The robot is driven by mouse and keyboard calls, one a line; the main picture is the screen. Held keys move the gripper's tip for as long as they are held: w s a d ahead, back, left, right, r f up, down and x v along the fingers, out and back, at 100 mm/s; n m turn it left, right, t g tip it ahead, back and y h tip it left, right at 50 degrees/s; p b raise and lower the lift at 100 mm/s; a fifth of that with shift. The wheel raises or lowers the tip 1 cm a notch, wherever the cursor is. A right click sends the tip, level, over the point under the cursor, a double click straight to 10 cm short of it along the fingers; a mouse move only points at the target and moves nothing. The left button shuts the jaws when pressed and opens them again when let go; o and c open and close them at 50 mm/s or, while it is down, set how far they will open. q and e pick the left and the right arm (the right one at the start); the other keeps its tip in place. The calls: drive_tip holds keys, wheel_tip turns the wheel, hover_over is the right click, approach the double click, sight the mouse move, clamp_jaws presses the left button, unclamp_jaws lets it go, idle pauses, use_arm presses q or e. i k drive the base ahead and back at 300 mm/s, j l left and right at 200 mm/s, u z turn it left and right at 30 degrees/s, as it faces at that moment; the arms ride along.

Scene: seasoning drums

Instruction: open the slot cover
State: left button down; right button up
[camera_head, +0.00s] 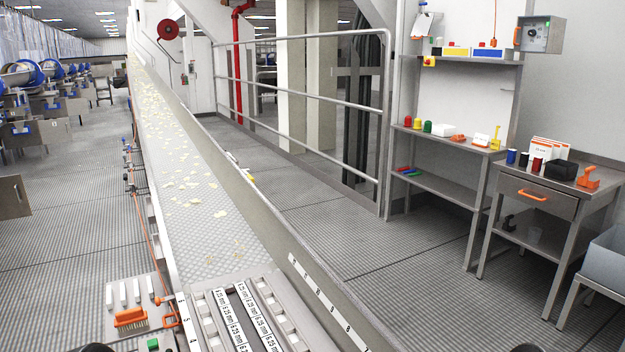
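A grey metal panel with long parallel slots (272,312) lies across the near end of the conveyor. White strips marked 6.25 mm (236,318) run along several of its bars. I cannot tell which part is the slot cover or whether it is open; the panel's near end is cut off by the bottom edge. Small dark rounded shapes show at the bottom edge, left and right, probably parts of my arms. No gripper fingers are visible, and nothing is seen touching the panel.
The conveyor (190,185) carries scattered yellowish chips between raised side walls. An orange-handled brush (131,318) lies on a side plate at left. At right stand a steel shelf (450,146) and a drawer table (545,185). A railing (300,85) stands behind; grey floor is open between.

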sight(250, 271)
drive_tip(key=j+u, duration=0.15)
drive_tip(key=j, duration=0.4)
drive_tip(key=i+j+u, duration=0.15)
drive_tip(key=j, duration=0.35)
drive_tip(key=i+j+u, duration=0.15)
drive_tip(key=j, duration=0.35)
drive_tip(key=j+z, duration=0.15)
drive_tip(key=z, duration=0.2)
drive_tip(key=j+z, duration=0.15)
drive_tip(key=z, duration=0.2)
drive_tip(key=i+j+z, duration=0.25)
drive_tip(key=j, duration=0.7)
drive_tip(key=k+j+z, duration=0.2)
drive_tip(key=j, duration=0.75)
drive_tip(key=i+j, duration=0.05)
drive_tip(key=i, duration=0.05)
